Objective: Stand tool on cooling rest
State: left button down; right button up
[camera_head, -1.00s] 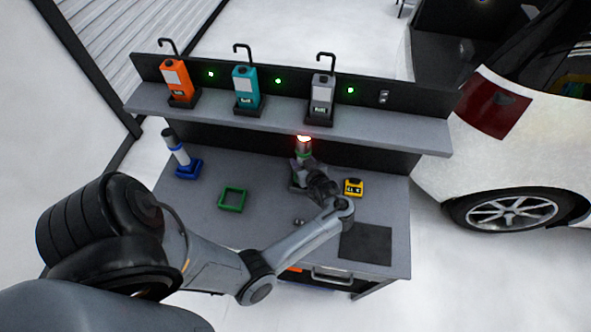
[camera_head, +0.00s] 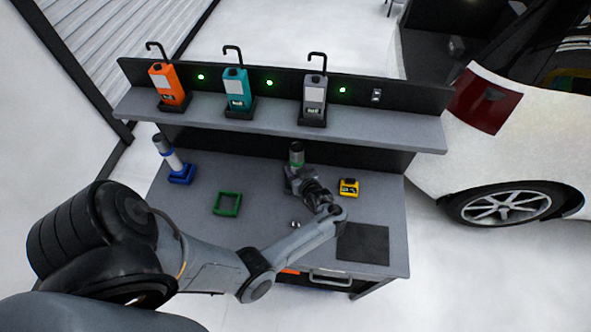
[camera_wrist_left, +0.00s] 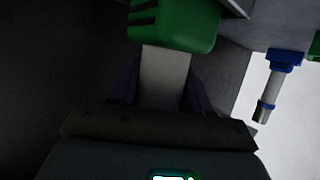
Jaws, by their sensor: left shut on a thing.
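My left gripper (camera_head: 300,178) is shut on a tool (camera_head: 296,152) with a grey nozzle and green parts, held nozzle up over the back middle of the bench. In the left wrist view the fingers hold its white shaft (camera_wrist_left: 165,75), with the green end (camera_wrist_left: 178,25) beyond them. A green square frame (camera_head: 217,210), which looks like the matching rest, lies empty on the bench to the gripper's left. A similar blue and white tool (camera_head: 172,160) stands in a blue rest (camera_head: 182,177) at the far left; it also shows in the left wrist view (camera_wrist_left: 273,90). My right gripper is out of view.
A shelf (camera_head: 400,132) above the bench's back holds orange (camera_head: 167,85), teal (camera_head: 236,89) and grey (camera_head: 314,96) hooked devices. A yellow box (camera_head: 348,187), a dark mat (camera_head: 363,243) and a small shiny item (camera_head: 295,224) lie on the bench. Bench around the green frame is clear.

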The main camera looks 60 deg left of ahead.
pick_arm(q)
jog(key=shift+f, duration=0.3)
jog(key=shift+c, duration=2.4)
grip_release()
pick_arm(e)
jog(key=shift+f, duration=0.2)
pick_arm(q)
jog(key=shift+r, duration=0.15)
